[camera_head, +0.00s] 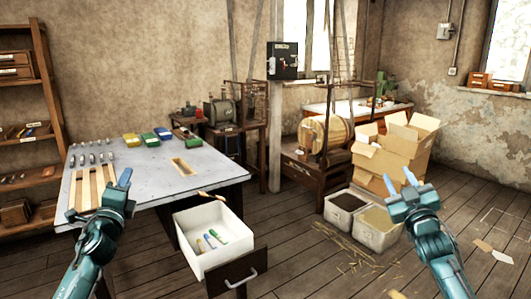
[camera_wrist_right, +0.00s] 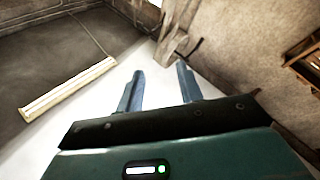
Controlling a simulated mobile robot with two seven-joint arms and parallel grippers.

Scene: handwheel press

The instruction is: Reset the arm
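My left gripper (camera_head: 118,188) is in front of the grey table (camera_head: 215,172), at its front left in the head view. One blue finger stands up clearly; the other is hard to make out, so its opening cannot be told. My right gripper (camera_head: 399,180) is raised at the right of the head view, in front of the cardboard boxes (camera_head: 385,158). Its two blue fingers are apart with nothing between them. The right wrist view also shows this gripper (camera_wrist_right: 161,88) open and empty.
An open white drawer (camera_head: 190,222) holding several small coloured items juts out below the table. Two bins (camera_head: 374,236) stand on the wooden floor left of my right gripper. A shelf (camera_head: 50,95) stands at the far left. Floor between drawer and bins is mostly clear.

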